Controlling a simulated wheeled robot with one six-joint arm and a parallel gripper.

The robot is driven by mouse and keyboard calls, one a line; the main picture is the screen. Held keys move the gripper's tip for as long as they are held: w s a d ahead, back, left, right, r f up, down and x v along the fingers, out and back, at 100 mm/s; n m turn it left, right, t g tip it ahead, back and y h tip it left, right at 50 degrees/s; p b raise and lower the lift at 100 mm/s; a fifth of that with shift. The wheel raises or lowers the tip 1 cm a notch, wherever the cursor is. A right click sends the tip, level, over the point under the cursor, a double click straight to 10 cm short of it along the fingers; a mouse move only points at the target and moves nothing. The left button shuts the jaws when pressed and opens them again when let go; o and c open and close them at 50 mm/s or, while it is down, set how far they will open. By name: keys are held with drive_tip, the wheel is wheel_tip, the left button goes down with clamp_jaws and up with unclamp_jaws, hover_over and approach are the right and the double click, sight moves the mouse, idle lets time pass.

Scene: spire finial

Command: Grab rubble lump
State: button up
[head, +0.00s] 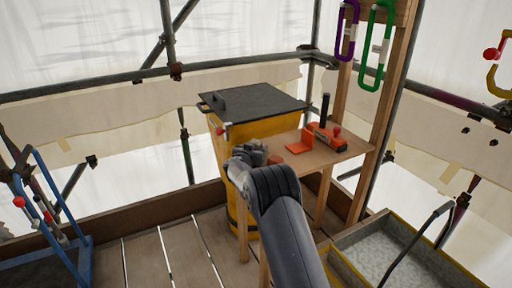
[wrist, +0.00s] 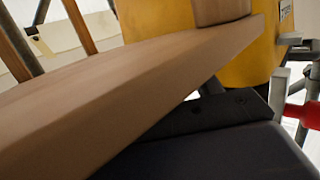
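I cannot pick out a rubble lump for certain. In the head view, a rough grey shape (head: 251,152) shows at the far end of my arm, by the shelf's left edge. I cannot tell whether it is a lump or part of my wrist. My gripper is mostly hidden behind my arm there. In the wrist view, dark parts of my gripper (wrist: 225,120) fill the bottom, close beside the thick edge of a wooden board (wrist: 110,100).
A yellow bin (head: 222,165) with a dark lid (head: 250,101) stands behind the wooden shelf (head: 322,157). The shelf carries orange pieces (head: 299,147) and a red-orange tool (head: 326,137). A grey-filled trough (head: 375,250) is lower right. A blue frame (head: 75,215) stands left.

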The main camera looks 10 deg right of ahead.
drive_tip(key=c, duration=0.9)
drive_tip(key=shift+r, duration=0.1)
